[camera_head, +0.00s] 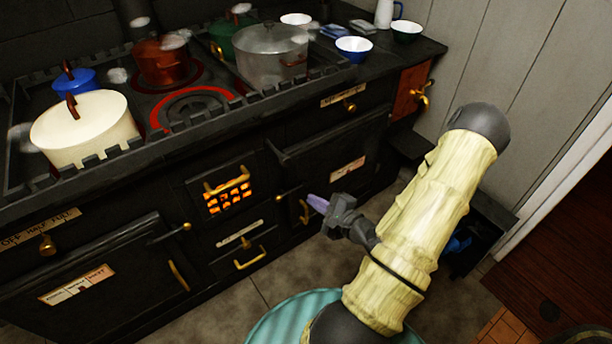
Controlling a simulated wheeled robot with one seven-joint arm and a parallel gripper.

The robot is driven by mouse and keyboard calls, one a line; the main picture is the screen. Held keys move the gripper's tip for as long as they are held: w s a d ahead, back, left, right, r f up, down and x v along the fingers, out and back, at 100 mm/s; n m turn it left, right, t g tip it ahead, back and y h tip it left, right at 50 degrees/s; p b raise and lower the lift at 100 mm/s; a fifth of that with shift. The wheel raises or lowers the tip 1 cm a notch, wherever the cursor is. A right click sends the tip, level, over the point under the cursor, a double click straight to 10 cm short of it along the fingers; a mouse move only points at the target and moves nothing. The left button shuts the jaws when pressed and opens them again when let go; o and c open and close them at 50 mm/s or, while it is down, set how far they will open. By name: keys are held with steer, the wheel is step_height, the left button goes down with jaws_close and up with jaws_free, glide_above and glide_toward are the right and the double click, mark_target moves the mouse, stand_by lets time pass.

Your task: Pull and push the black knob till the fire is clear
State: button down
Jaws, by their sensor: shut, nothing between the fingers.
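The fire (228,197) glows orange behind a barred opening in the front of the black stove (130,220). A brass rail handle (227,180) crosses the top of this opening. I cannot make out a black knob; the dark stove front hides small black parts, and the knobs I can tell look brass. My gripper (314,202) is shut and empty, its purple fingertips pointing left toward the stove front. It is to the right of the fire opening, apart from it, near a small brass handle (304,211).
A labelled drawer with a brass handle (249,259) is below the fire. Brass knobs (47,245) (349,106) sit on the stove front. Steaming pots, including a cream one (84,128) and a grey one (271,52), stand on top. Floor (285,268) shows in front.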

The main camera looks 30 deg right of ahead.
steer(key=w+a+n+g+h, duration=0.2)
steer(key=a+n+g, duration=0.45)
steer(key=n, duration=0.65)
steer(key=s+a+r+n+g+h, duration=0.1)
steer(key=s+a+r+n+g, duration=0.5)
steer(key=a+r+n, duration=0.3)
step_height(320, 180, up, 3)
steer(key=shift+s+a+f, duration=0.2)
steer(key=shift+s+a, duration=0.05)
steer(key=shift+a, duration=0.95)
steer(key=shift+s+a, duration=0.1)
steer(key=shift+s, duration=0.05)
